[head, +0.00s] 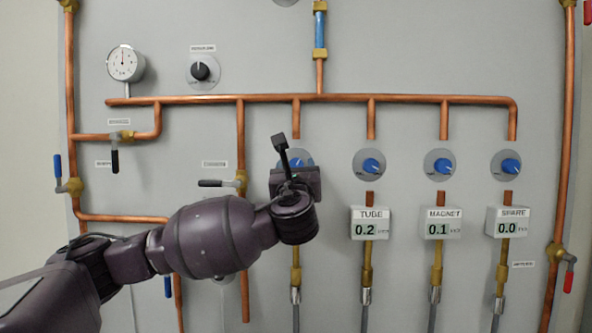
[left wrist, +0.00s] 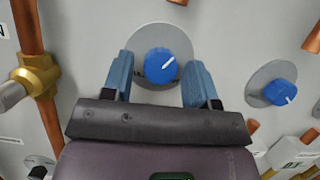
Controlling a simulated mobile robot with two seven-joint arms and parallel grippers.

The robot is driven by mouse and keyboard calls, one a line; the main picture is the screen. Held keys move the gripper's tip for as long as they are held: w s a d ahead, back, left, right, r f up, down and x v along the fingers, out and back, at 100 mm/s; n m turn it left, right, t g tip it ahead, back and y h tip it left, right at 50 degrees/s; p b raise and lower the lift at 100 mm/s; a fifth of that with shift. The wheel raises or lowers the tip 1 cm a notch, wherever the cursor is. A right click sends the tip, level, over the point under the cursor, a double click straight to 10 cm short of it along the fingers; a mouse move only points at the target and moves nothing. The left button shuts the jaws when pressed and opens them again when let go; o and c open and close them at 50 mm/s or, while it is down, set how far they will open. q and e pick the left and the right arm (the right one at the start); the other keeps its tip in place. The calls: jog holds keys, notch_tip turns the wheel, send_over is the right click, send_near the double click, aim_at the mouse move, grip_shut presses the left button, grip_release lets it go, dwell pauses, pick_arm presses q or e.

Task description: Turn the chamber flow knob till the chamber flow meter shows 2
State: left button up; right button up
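The chamber flow knob (left wrist: 161,66) is the blue knob on a round grey plate; its white pointer line points up and right in the left wrist view. In the head view only a bit of this knob (head: 309,161) shows behind my gripper. My left gripper (left wrist: 160,72) is open, with one finger on each side of the knob and a small gap showing at the left finger. In the head view the left gripper (head: 292,158) covers most of the knob. The chamber flow meter is hidden behind my left arm, so its reading cannot be seen. My right gripper is not in view.
To the right are similar blue knobs above the TUBE meter (head: 370,222) at 0.2, the MAGNET meter (head: 441,222) at 0.1 and the SPARE meter (head: 508,221) at 0.0. A black-handled valve (head: 211,183) is close left of my gripper. Copper pipes run across the panel.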

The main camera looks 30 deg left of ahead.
pick_arm(q)
jog(key=c, duration=0.7)
jog(key=shift+n, duration=0.4)
jog(key=shift+d+n+y, duration=0.1)
jog(key=shift+n+y, duration=0.2)
jog(key=shift+n, duration=0.1)
jog(key=n+g+y, duration=0.1)
jog(key=n, duration=0.2)
jog(key=shift+w+g+b, duration=0.1)
jog(key=shift+g+b, duration=0.2)
jog(key=shift+b, duration=0.05)
jog(key=n, duration=0.2)
jog(key=n+g+y, duration=0.1)
jog(key=n, duration=0.1)
jog(key=shift+d+g, duration=0.1)
jog(key=shift+g, duration=0.2)
jog(key=n+g, duration=0.2)
jog(key=n, duration=0.2)
jog(key=shift+r+y+p, duration=0.1)
jog(key=shift+y+p, duration=0.2)
jog(key=shift+y, duration=0.1)
jog(key=shift+d+n+g, duration=0.1)
jog(key=shift+n+g, duration=0.3)
jog(key=shift+n, duration=1)
